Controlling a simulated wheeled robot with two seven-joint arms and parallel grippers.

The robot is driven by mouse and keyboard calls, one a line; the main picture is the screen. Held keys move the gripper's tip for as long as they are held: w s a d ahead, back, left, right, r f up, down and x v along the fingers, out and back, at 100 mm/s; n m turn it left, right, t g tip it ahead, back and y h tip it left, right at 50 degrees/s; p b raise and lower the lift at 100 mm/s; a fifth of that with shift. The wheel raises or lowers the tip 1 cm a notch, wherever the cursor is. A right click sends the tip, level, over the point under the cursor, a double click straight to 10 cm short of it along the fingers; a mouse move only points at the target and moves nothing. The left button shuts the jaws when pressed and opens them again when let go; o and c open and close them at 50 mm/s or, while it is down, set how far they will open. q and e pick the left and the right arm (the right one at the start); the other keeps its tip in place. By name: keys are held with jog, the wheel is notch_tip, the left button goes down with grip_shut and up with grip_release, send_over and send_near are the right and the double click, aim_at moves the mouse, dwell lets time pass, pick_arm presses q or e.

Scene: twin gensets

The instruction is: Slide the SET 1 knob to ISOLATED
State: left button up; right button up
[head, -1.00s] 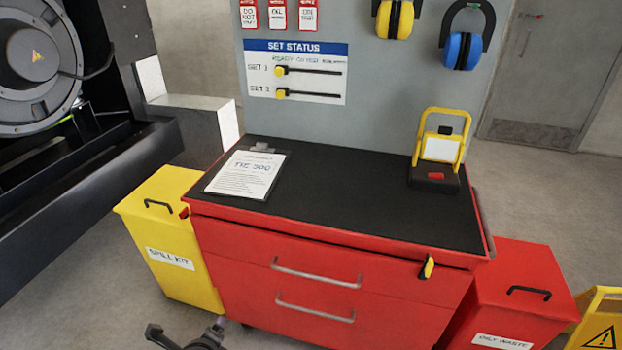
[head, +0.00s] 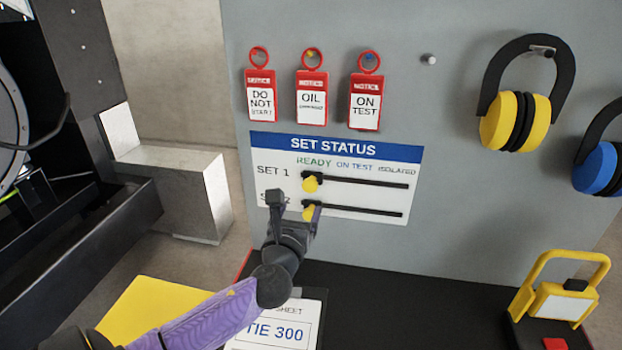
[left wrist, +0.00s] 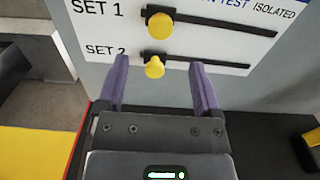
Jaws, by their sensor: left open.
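The SET STATUS board (head: 335,178) hangs on the grey panel, with READY, ON TEST and ISOLATED marked left to right. The yellow SET 1 knob (head: 310,184) is at the left end of its black slot, under READY; it also shows in the left wrist view (left wrist: 160,23). The yellow SET 2 knob (head: 308,213) is at the left end of the lower slot. My left gripper (head: 294,200) is open in front of the board. In the left wrist view its fingers (left wrist: 157,75) stand either side of and below the SET 2 knob, below the SET 1 knob. My right gripper is not in view.
Three red-and-white tags (head: 311,98) hang above the board. Yellow ear defenders (head: 515,120) and blue ones (head: 600,165) hang to the right. A yellow-handled lamp (head: 558,290) and a clipboard sheet (head: 275,330) lie on the black worktop (head: 420,310).

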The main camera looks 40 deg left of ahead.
aim_at(310, 187)
pick_arm(q)
jog(key=b+x, duration=0.1)
jog(key=x, duration=0.6)
jog(key=shift+d+f, duration=0.1)
jog(key=shift+f, duration=0.1)
jog(key=shift+w+a+r+b, duration=0.1)
jog(key=shift+w+a+b, duration=0.2)
jog(key=shift+w, duration=0.3)
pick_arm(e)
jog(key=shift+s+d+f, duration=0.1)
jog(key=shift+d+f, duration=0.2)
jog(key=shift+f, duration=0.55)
pick_arm(q)
grip_shut()
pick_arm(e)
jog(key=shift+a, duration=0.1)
pick_arm(q)
jog(key=shift+d, duration=0.1)
